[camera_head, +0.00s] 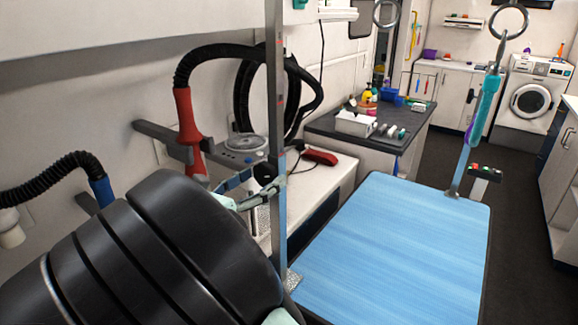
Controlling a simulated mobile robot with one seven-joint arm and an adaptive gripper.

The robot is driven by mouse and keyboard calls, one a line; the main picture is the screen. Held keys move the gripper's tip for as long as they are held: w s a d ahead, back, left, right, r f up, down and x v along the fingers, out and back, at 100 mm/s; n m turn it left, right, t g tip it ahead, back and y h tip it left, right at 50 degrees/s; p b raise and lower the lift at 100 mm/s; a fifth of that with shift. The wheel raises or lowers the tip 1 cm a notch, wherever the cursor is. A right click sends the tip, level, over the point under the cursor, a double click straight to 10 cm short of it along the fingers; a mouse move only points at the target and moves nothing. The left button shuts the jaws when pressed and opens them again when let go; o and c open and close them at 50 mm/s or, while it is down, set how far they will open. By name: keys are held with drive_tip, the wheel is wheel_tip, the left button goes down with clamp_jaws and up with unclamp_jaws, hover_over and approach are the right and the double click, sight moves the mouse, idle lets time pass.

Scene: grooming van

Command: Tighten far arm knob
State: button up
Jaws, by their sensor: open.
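The blue-topped grooming table (400,250) lies at right centre. A near metal post (279,110) rises at its left edge. A second, far post (459,176) stands at the table's far right corner, with a teal and purple piece (483,105) higher up. My gripper (272,184) is open at the near post, its fingers reaching in from the left. A small black round part (264,173), perhaps a knob, shows between or just behind the fingers; I cannot tell whether they touch it. No knob is clear on the far post. My dark arm hides the lower left.
A red-handled dryer hose (185,115) and grey wall bracket (160,140) are close to the left of my gripper. A dark-topped counter (385,125) with bottles stands behind. A washing machine (532,98) is at the back right. The dark floor at right is clear.

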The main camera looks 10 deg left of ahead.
drive_tip(key=shift+x, duration=0.85)
drive_tip(key=shift+c, duration=0.5)
drive_tip(key=c, duration=1.1)
